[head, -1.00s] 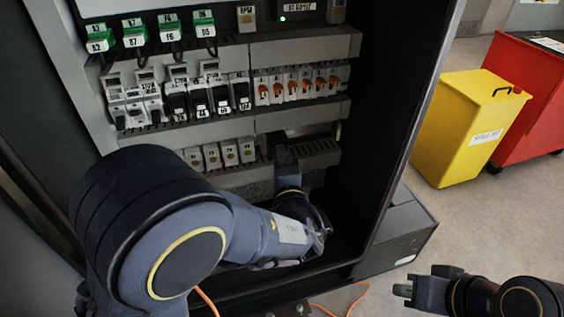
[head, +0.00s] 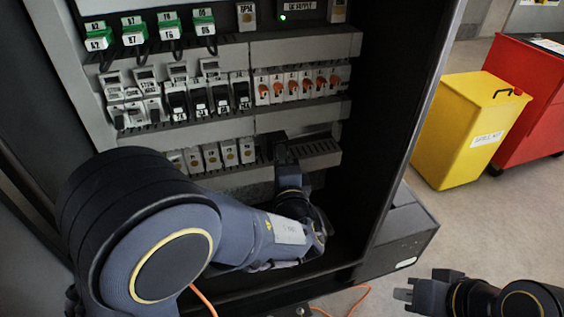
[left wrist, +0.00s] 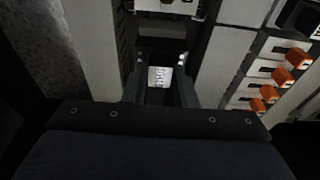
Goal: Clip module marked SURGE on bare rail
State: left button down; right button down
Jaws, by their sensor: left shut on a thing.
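My left gripper (head: 281,152) is inside the open cabinet, at the lower row, just right of the grey modules there. In the left wrist view its fingers (left wrist: 166,90) are shut on a module (left wrist: 158,77) with a white label, too small to read for certain. In the head view the module is hidden by the gripper. The rail at that spot is mostly covered by the gripper, so I cannot tell whether the module touches it. My right gripper (head: 405,289) is low at the right, outside the cabinet; its finger gap is unclear.
Grey modules (head: 229,152) line the lower row. Orange-switch breakers (head: 306,84) and black modules (head: 220,98) fill the row above. Slotted grey trunking (head: 318,152) lies right of the left gripper. A yellow bin (head: 460,125) and a red cabinet (head: 530,100) stand outside at right.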

pick_arm(q)
jog(key=shift+w, duration=0.1)
dwell(0.6)
jog(key=c, duration=1.1)
grip_release()
jog(key=s+d, duration=0.1)
jog(key=s, duration=0.6)
jog(key=shift+s, duration=0.4)
